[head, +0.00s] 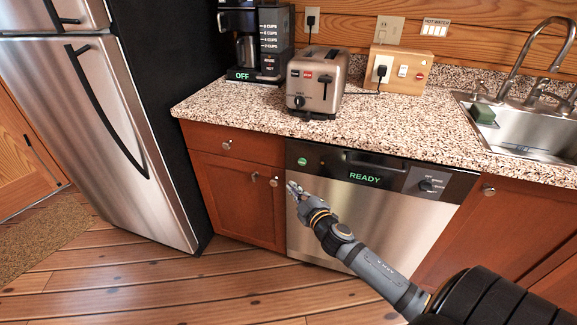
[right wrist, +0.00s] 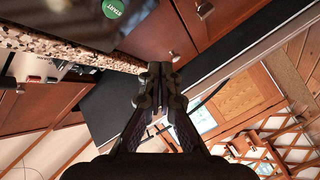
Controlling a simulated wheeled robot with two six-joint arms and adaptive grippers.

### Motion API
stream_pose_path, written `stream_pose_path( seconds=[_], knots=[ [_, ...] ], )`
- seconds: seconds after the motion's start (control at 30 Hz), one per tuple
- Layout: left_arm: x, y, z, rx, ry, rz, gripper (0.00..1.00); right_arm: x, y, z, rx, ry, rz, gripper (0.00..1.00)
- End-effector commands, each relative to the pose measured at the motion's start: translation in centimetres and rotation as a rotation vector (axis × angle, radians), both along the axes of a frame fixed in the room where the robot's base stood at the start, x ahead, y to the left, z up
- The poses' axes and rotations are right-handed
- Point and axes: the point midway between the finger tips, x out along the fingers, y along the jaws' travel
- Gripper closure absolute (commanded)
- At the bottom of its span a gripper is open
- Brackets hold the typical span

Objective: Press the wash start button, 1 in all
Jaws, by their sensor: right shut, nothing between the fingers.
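The wash start button (head: 302,161) is a round green button at the left end of the dishwasher's black control panel (head: 325,163). It also shows in the right wrist view as a green disc marked START (right wrist: 114,8) at the top edge. The dishwasher (head: 375,220) has a steel door, and its display (head: 364,177) reads READY in green. My right gripper (head: 292,188) is shut and empty, a little below the button in the head view. In the right wrist view its fingers (right wrist: 158,70) are together, and the button is beyond them to the upper left. My left gripper is not in view.
A speckled counter (head: 235,105) runs above the dishwasher, bearing a toaster (head: 318,82), a coffee maker (head: 255,42) and a wooden socket box (head: 400,70). A sink (head: 530,130) is at right. Cabinets (head: 235,190) flank the dishwasher; a fridge (head: 90,110) stands left.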

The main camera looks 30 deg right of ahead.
Motion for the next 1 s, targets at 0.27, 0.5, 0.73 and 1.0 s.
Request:
stream_pose_path(
  seconds=[0.27, 0.5, 0.73, 1.0],
  knots=[
    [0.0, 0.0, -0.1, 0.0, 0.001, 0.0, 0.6, 0.0, 0.3, 0.6, -0.005, -0.013, 0.006, 1.0],
    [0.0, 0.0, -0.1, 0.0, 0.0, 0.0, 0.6, 0.4, -0.1, 0.5, -0.006, -0.011, 0.006, 1.0],
    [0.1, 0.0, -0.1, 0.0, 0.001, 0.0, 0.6, 2.3, -2.4, 0.6, -0.006, -0.011, 0.005, 1.0],
    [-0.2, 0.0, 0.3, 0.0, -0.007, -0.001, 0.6, 4.7, -5.2, 0.6, -0.005, -0.01, 0.005, 1.0]
  ],
)
